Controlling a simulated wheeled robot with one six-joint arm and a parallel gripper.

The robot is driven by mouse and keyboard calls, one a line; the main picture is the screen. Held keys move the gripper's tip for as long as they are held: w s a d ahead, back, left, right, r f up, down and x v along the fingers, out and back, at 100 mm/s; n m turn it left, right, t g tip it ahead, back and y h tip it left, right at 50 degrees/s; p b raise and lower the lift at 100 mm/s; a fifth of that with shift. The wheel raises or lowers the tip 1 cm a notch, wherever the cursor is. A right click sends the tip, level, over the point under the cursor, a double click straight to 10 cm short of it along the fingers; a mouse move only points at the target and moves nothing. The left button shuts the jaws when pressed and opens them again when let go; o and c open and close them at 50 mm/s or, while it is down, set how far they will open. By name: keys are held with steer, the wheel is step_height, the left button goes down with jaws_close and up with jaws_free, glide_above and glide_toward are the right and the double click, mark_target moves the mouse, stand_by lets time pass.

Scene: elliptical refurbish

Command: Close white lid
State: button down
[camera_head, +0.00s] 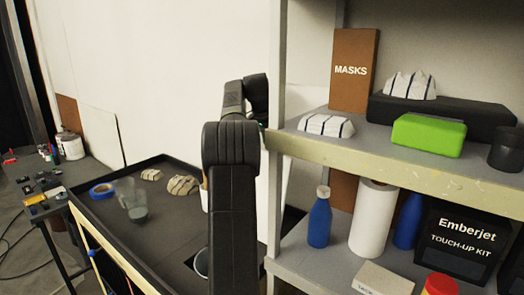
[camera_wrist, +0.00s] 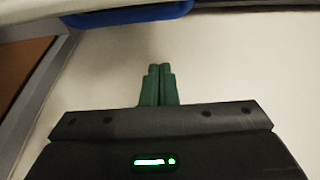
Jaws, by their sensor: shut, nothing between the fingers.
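My gripper (camera_wrist: 160,70) shows in the wrist view with its two green fingers together and nothing between them. It faces a broad, plain off-white surface (camera_wrist: 235,75); I cannot tell whether this is the white lid or a wall, nor whether the fingers touch it. A blue edge (camera_wrist: 130,15) crosses the top of that view. In the head view my arm hides the gripper. No white lid is clearly seen there; a white container (camera_head: 204,199) is mostly hidden behind my arm.
A black-rimmed table (camera_head: 165,222) at left holds a blue tape roll (camera_head: 102,190), a clear cup (camera_head: 131,199) and striped pieces (camera_head: 183,185). The shelf (camera_head: 400,160) at right is crowded, with a green block (camera_head: 428,135) and a blue bottle (camera_head: 320,218). Its post stands close to my arm.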

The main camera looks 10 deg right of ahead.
mark_target(262, 149)
steer(key=shift+s+a+f, duration=0.25)
steer(key=shift+s+a, duration=0.4)
steer(key=shift+s+a+f, duration=0.25)
steer(key=shift+s+a, duration=0.4)
steer(key=shift+a, duration=0.1)
